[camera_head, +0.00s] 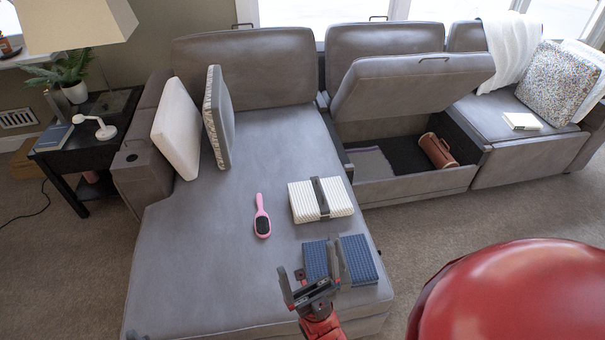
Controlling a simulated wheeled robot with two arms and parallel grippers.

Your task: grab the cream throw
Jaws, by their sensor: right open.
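A folded cream ribbed throw (299,203) with a dark grey band around its middle lies flat on the grey chaise seat. My right gripper (314,280) is open, in front of the cream throw and apart from it in the picture. It shows over the left and near part of a folded blue throw (360,260); I cannot tell whether it touches that throw. My left gripper is not in view.
A pink hairbrush (262,217) lies left of the cream throw. Two cushions (177,128) lean at the chaise's left arm. An open storage seat (410,88) holds a brown roll (437,150). A white knit blanket (507,50) drapes over the far right backrest.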

